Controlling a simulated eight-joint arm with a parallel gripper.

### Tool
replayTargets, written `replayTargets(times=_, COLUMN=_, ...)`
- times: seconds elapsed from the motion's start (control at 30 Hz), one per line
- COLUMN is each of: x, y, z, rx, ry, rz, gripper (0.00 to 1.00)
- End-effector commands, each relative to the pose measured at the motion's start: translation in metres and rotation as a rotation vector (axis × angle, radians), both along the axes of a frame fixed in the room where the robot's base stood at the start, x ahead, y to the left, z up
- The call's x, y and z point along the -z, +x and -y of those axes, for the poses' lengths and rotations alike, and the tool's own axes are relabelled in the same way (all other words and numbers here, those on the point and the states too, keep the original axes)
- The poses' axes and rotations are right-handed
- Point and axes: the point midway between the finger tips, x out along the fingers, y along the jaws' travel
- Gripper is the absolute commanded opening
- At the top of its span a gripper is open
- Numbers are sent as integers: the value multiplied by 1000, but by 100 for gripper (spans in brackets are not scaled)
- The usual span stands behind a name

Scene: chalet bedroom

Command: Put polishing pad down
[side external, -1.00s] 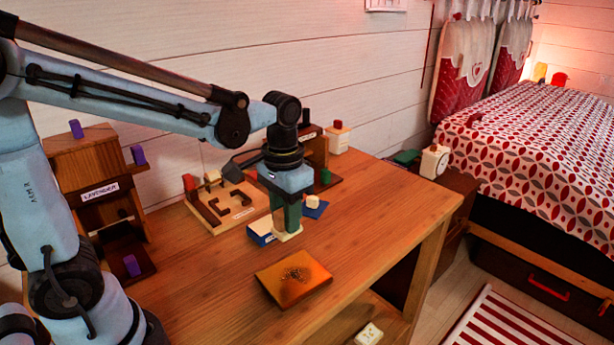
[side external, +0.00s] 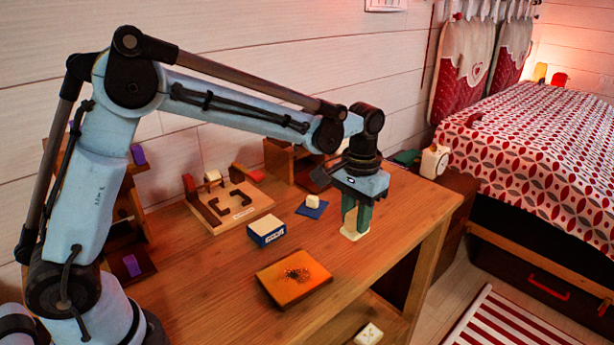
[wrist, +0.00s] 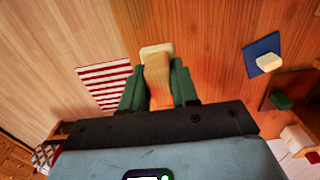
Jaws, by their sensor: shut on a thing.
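My gripper (side external: 355,228) has green fingers pointing down near the table's right side. It is shut on a cream pad (side external: 353,235), which I take to be the polishing pad. In the wrist view the pad (wrist: 157,50) has a pale flat end and a tan body between the green fingers (wrist: 158,90). The pad is at or just above the wooden table (side external: 213,285); I cannot tell if it touches.
An orange board (side external: 293,279) with dark specks lies at the front. A blue-and-white box (side external: 266,232), a blue mat (side external: 318,212) with a cream block (side external: 312,201), and a wooden tray (side external: 240,217) lie left of my gripper. The table's right edge is close.

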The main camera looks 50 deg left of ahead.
Motion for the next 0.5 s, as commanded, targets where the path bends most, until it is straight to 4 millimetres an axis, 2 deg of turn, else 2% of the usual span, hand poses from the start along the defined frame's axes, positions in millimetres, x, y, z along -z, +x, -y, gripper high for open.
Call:
replayTargets(times=0.03, x=7, y=7, z=-10, rx=-4, ry=0, rz=0, gripper=0)
replayTargets(times=0.2, x=23, y=22, z=-32, rx=-2, ry=0, rz=0, gripper=0)
replayTargets(times=0.4, x=32, y=28, z=-40, rx=0, ry=0, rz=0, gripper=0)
replayTargets(times=0.5, x=45, y=28, z=-40, rx=1, ry=0, rz=0, gripper=0)
